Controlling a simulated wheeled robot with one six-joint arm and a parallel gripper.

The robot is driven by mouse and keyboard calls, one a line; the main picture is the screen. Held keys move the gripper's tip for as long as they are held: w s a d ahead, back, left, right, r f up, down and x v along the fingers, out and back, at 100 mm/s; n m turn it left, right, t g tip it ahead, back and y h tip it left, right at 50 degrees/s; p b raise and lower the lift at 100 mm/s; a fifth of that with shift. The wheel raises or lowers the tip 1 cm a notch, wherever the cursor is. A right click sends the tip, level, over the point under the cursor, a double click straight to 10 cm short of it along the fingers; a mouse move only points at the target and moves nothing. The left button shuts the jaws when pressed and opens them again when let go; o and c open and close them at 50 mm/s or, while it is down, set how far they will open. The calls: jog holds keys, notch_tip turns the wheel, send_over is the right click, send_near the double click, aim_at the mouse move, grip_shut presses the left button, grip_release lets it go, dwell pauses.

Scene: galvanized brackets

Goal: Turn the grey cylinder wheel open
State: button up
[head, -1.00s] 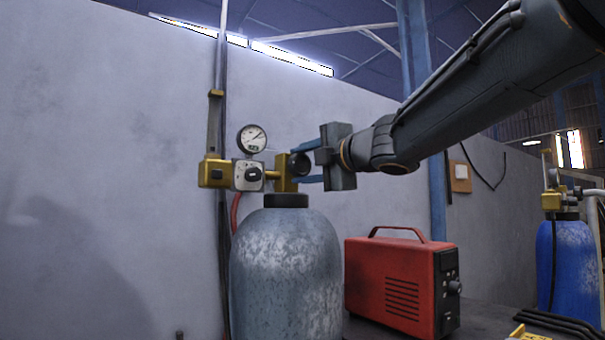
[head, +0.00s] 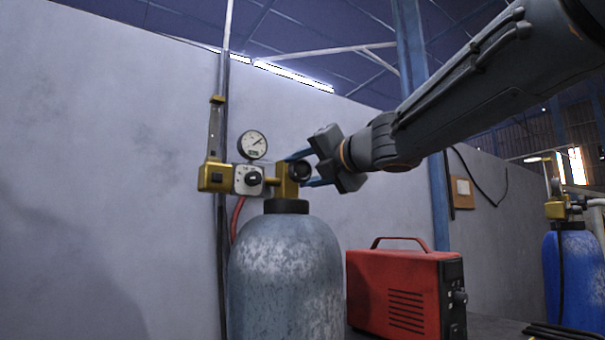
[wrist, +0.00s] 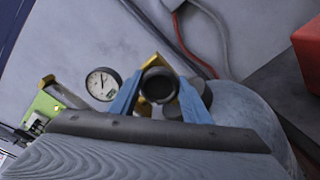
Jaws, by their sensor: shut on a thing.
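The grey cylinder (head: 285,275) stands upright with a brass valve on its top. Its dark round wheel (head: 301,169) faces out on the right side of the valve; it also shows in the wrist view (wrist: 158,86). My gripper (head: 303,168) has its blue fingers on either side of the wheel, shut on it. In the wrist view one finger lies at each side of the wheel. The gripper body is tilted in the head view. A pressure gauge (head: 252,145) sits on the regulator left of the valve.
A red machine with a handle (head: 400,292) stands right of the cylinder. A blue cylinder (head: 573,275) with its own brass valve is at the far right. A grey wall (head: 120,190) is behind. A red hose (head: 236,222) hangs from the regulator.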

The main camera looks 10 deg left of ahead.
dwell(0.4)
jog(key=o, duration=1)
jog(key=shift+o, duration=0.2)
jog(key=b+v, duration=0.1)
jog(key=v, duration=0.7)
jog(key=shift+s, duration=0.1)
